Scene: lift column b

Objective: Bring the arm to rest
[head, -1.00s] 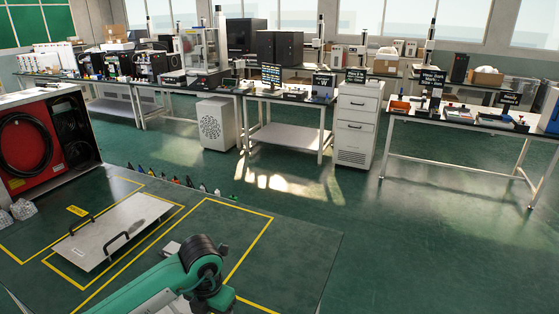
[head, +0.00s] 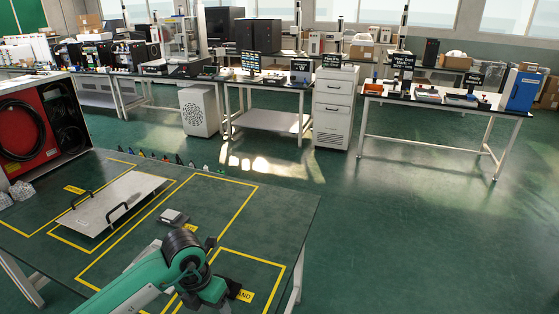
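One green and black arm of mine (head: 165,276) comes in from the bottom edge, left of centre, bent over the front of the green table (head: 200,235). Its gripper is not clearly visible; the hand end runs toward the bottom edge, beside a yellow label. My other arm is out of view. I cannot make out anything held.
A flat metal plate with two black handles (head: 112,203) lies inside yellow tape lines on the table. A small grey box (head: 173,217) lies near the arm. Open green floor (head: 420,240) lies to the right.

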